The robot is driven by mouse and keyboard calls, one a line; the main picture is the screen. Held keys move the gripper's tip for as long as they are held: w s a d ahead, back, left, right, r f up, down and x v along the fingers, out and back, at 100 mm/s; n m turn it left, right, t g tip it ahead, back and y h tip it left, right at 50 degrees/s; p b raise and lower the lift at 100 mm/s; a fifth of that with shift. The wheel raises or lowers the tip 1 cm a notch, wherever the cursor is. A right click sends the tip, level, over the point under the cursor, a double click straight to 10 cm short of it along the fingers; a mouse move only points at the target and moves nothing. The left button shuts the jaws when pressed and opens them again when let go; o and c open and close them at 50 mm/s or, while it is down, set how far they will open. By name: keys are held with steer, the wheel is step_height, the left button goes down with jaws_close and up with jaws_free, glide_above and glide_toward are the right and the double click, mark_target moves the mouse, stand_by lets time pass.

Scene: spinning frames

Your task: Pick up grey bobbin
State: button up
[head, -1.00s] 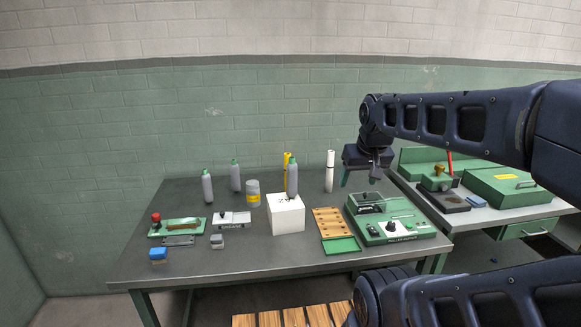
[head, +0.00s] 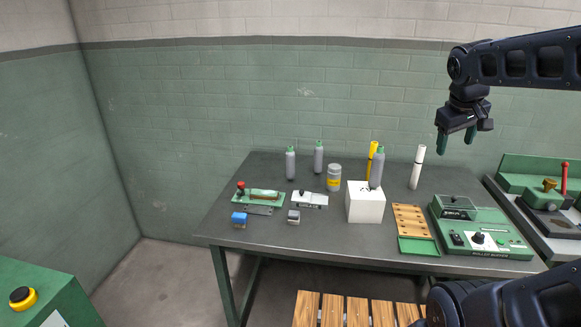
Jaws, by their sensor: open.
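Grey bobbin-like bottles with green tops stand upright in the head view. One grey bobbin (head: 377,170) stands on or just behind the top of a white box (head: 366,205); I cannot tell which. Two more stand at the back left of the table, one grey bobbin (head: 290,164) and another grey bobbin (head: 319,158). I cannot tell which one the task means. My gripper (head: 456,141) is open and empty, its green fingers pointing down, high above the table's right side, to the right of all three.
On the grey table (head: 330,245) stand a grey-yellow can (head: 334,177), a yellow cylinder (head: 371,160), a white cylinder (head: 417,167), a wooden rack (head: 411,222) and a green machine (head: 485,238). A wooden slatted surface (head: 335,310) lies low in front. A green cabinet (head: 45,290) is lower left.

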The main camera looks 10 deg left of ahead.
steer(key=w+a+r+n+t+h, duration=0.1)
steer(key=w+a+n+t+h, duration=0.1)
steer(key=w+a+n, duration=0.55)
steer(key=w+a+n+t+h, duration=0.15)
steer(key=w+a, duration=0.25)
steer(key=w, duration=0.6)
steer(key=w+a+r+n+t+h, duration=0.1)
steer(key=w+a+n+h, duration=0.1)
steer(key=w+a+n, duration=0.55)
steer(key=w+a+f+n+t+y, duration=0.1)
steer(key=w+a+n+t, duration=0.2)
steer(key=a, duration=0.8)
steer(key=w+a+f+n+t, duration=0.25)
steer(key=a+n, duration=0.25)
steer(key=a, duration=0.5)
steer(key=w+a+n+t+y, duration=0.1)
steer(key=a+n+t, duration=0.25)
steer(key=a, duration=0.75)
glide_toward(289, 163)
steer(key=x, duration=0.3)
steer(key=shift+f+y, duration=0.15)
steer(key=shift+y, duration=0.1)
steer(key=shift+x, duration=5.35)
steer(key=shift+a, duration=0.1)
steer(key=c, duration=1.1)
steer(key=shift+c, duration=0.2)
